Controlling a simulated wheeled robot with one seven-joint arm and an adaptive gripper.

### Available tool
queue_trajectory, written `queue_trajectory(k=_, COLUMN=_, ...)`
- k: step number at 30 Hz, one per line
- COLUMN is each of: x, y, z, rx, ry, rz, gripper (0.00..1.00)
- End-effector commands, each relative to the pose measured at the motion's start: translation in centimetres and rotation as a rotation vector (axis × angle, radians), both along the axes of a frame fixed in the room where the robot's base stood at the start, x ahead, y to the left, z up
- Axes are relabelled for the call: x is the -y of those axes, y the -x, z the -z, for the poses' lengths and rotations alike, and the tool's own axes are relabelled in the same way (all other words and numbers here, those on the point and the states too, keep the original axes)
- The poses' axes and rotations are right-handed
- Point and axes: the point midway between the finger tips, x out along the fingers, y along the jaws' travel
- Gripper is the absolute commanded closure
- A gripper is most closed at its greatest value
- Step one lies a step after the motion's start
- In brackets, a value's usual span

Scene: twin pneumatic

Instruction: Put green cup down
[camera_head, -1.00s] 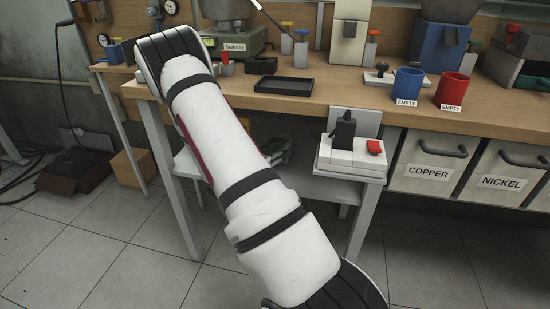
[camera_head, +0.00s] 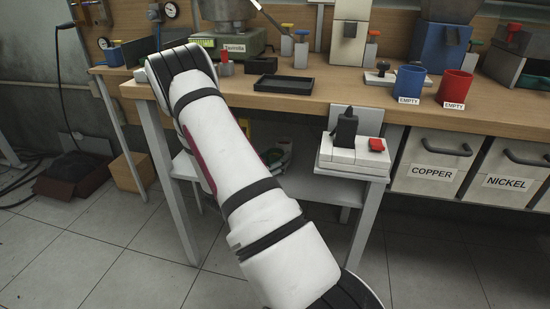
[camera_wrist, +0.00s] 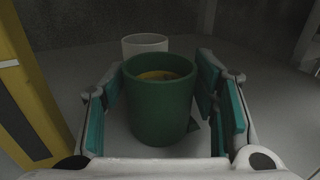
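A dark green cup (camera_wrist: 160,105) with something yellow inside stands upright in the middle of the wrist view. My gripper (camera_wrist: 159,85) has its teal-padded fingers on both sides of the cup. The finger ends come close to the cup's rim, and whether they press on it or leave a small gap is unclear. A small dark green piece shows at the cup's lower right. What lies under the cup is hidden.
A white cup (camera_wrist: 145,43) is just behind the green cup. A yellow upright (camera_wrist: 32,95) stands at left. In the head view, a workbench (camera_head: 335,90) holds a blue cup (camera_head: 409,82), a red cup (camera_head: 455,88), a black tray (camera_head: 283,85) and a scale (camera_head: 228,48).

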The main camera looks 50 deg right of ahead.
Motion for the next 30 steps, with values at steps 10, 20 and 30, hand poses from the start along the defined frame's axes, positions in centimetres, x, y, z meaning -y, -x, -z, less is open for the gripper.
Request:
queue_trajectory(k=10, x=-1.4, y=-0.1, z=-0.3, rx=-0.003, ry=-0.002, rz=-0.004, gripper=0.46)
queue_trajectory(k=20, x=-8.0, y=-0.1, z=-0.4, rx=-0.002, ry=-0.001, rz=-0.004, gripper=0.46)
queue_trajectory(k=30, x=-11.9, y=0.0, z=-0.5, rx=0.003, ry=0.000, rz=0.002, gripper=0.46)
